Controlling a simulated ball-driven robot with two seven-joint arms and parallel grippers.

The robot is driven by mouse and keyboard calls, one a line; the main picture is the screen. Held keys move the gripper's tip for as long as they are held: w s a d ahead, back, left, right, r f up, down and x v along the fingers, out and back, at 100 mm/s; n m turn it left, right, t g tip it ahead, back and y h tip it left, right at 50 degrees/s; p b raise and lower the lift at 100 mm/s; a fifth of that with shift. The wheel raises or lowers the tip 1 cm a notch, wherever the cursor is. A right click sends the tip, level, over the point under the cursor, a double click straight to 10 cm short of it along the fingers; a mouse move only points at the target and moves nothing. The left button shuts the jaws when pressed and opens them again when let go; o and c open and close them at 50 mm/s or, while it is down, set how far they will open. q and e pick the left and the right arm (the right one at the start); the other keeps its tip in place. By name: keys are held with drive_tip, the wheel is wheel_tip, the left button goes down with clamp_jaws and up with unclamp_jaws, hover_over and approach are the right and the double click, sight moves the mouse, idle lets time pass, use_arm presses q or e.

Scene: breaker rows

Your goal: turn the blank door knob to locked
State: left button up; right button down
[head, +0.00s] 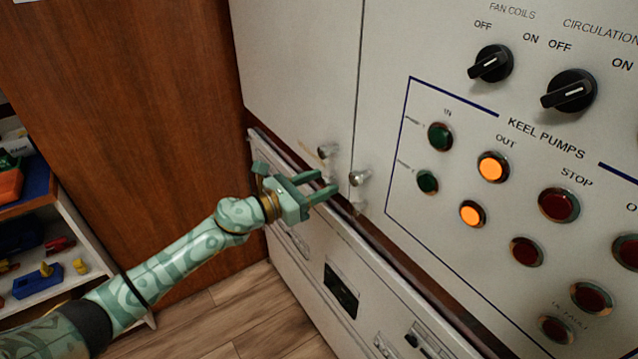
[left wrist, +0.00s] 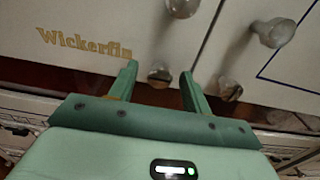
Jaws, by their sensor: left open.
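The left door (head: 292,70) has no controls on it, and I take it for the blank door. Its small metal knob (head: 326,151) is near the door's lower right corner. My left gripper (head: 328,183) is open and empty just below this knob in the head view. In the left wrist view the knob (left wrist: 160,76) shows between the open fingertips (left wrist: 158,70), which do not appear to touch it. Which way the knob is turned is not clear, and I see no locked mark. My right gripper is not in view.
A second metal knob (head: 359,177) is close by on the right-hand panel (head: 390,50), which carries switches and lamps. A ledge and lower cabinet front (head: 300,270) lie below. Gold lettering (left wrist: 82,45) shows left of the knob. Shelves with coloured bins (head: 35,230) stand far left.

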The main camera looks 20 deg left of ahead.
use_arm(q)
drive_tip(key=shift+w+d, duration=0.15)
drive_tip(key=c, duration=1)
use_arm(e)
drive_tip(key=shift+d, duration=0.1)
